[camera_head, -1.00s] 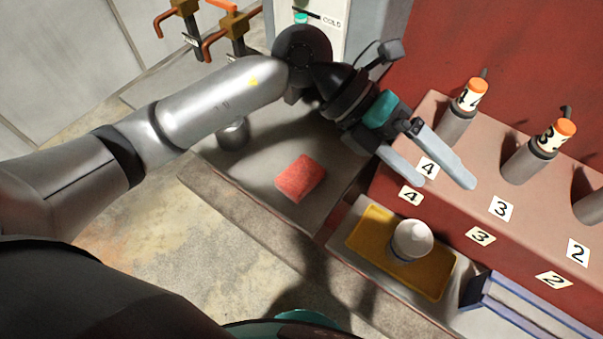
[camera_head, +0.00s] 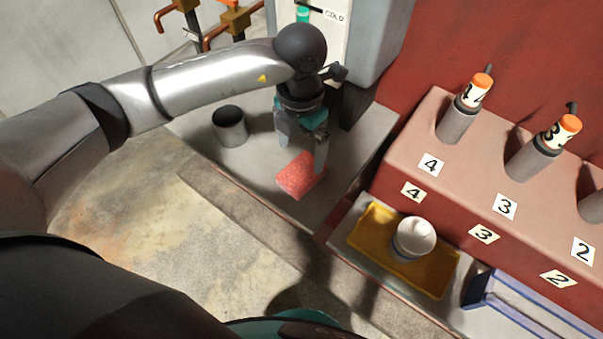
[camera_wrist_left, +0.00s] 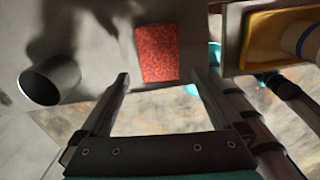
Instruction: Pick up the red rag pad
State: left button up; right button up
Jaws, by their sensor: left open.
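The red rag pad (camera_head: 297,177) lies flat on the grey ledge in the head view. It is a small red block with a speckled face, and it also shows in the left wrist view (camera_wrist_left: 157,53), ahead of the fingertips and roughly between their lines. My left gripper (camera_head: 301,157) points down over the pad, its fingers spread and empty. One finger overlaps the pad's right edge in the head view; I cannot tell whether it touches. The left wrist view shows the two fingers apart (camera_wrist_left: 160,80) with nothing between them.
A grey cylindrical cup (camera_head: 230,127) stands left of the pad. A yellow tray (camera_head: 367,237) with a white round container (camera_head: 414,238) sits to the right. A red block with numbered labels and orange-topped cylinders (camera_head: 472,92) stands beyond. The ledge around the pad is otherwise clear.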

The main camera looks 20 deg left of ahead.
aim_at(300, 172)
pick_arm(q)
notch_tip(300, 172, down, 7)
jog(key=shift+w+f+b, duration=0.1)
jog(key=shift+f+b, duration=0.1)
jog(key=shift+b, duration=0.2)
jog(key=shift+c, duration=0.2)
jog(key=c, duration=1)
